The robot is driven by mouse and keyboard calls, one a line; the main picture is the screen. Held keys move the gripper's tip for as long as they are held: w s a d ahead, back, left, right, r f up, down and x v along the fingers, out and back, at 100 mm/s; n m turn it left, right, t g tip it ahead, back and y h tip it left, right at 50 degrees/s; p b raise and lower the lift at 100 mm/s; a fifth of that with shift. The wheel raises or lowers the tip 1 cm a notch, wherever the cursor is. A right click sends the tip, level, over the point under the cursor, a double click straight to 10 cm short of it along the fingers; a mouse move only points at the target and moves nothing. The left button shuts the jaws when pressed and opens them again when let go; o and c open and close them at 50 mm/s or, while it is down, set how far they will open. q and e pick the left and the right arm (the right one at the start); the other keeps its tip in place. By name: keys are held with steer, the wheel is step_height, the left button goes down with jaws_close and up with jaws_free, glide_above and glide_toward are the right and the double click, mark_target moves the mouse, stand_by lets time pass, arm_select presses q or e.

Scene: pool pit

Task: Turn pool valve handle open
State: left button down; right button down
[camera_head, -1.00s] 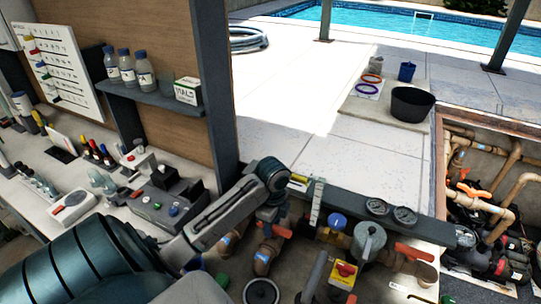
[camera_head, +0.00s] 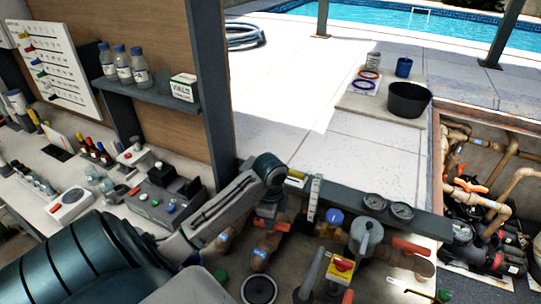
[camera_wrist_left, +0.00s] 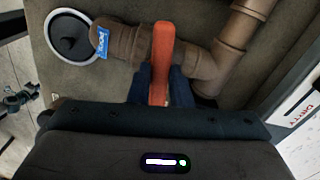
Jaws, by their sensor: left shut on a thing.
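In the left wrist view, an orange valve handle (camera_wrist_left: 162,55) stands upright in the picture, in front of a brown pipe (camera_wrist_left: 205,65) with a blue label. My left gripper (camera_wrist_left: 160,78) is shut on it, with one dark finger on each side. In the head view, my left gripper (camera_head: 270,206) reaches down over the pipes, and part of the orange handle (camera_head: 280,226) shows just below it. The fingertips are mostly hidden there by my own arm. My right gripper is in neither view.
A grey beam with two gauges (camera_head: 402,211) runs just behind the pipes. A grey lidded canister (camera_head: 365,236), a red-yellow switch (camera_head: 342,265) and another red handle (camera_head: 411,246) stand to the right. A cluttered counter (camera_head: 100,205) lies left.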

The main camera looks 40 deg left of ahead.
arm_select(q)
steer(key=n, duration=0.4)
steer(key=shift+n, duration=0.3)
steer(key=n, duration=0.3)
steer(key=shift+d+n, duration=0.1)
steer(key=shift+n, duration=0.3)
steer(key=n, duration=0.5)
steer(key=shift+d, duration=0.1)
steer(key=shift+n, duration=1.1)
steer(key=c, duration=1.3)
jaws_free()
